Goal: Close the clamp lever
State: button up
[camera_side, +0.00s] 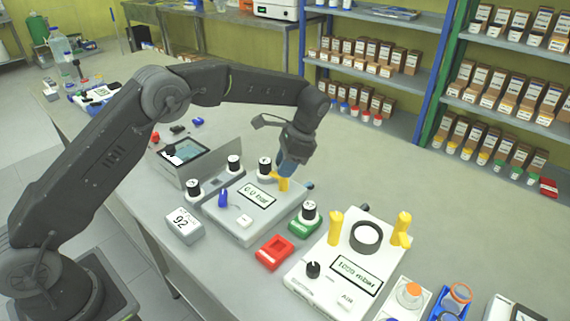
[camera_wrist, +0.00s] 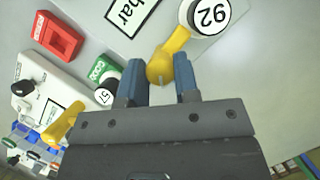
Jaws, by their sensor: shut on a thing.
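The clamp lever (camera_side: 283,184) is yellow and stands at the back edge of a grey unit whose display (camera_side: 258,196) reads 0.0 bar. In the wrist view the yellow lever (camera_wrist: 176,43) runs from beside a round white cap marked 92 (camera_wrist: 208,14) down to a rounded end between my fingers. My gripper (camera_side: 289,167) reaches down onto the lever from above. In the wrist view the blue fingers of my gripper (camera_wrist: 160,72) flank the rounded end, shut on it. The fingers partly hide the lever in the side view.
Black-capped vials (camera_side: 234,163) stand around the grey unit. A green holder with a vial (camera_side: 305,220) and a red holder (camera_side: 274,252) sit to its right. A white 1000 mbar unit (camera_side: 345,265) with two yellow levers stands farther right.

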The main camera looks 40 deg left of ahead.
jog(key=shift+m+y, duration=0.3)
jog(key=shift+m, duration=0.4)
jog(key=o, duration=0.9)
jog(key=shift+r, duration=0.1)
jog(key=shift+s+v, duration=0.1)
jog(key=shift+v, duration=2.85)
jog(key=shift+s+v, duration=0.15)
jog(key=shift+v, duration=2.8)
jog(key=shift+r, duration=0.1)
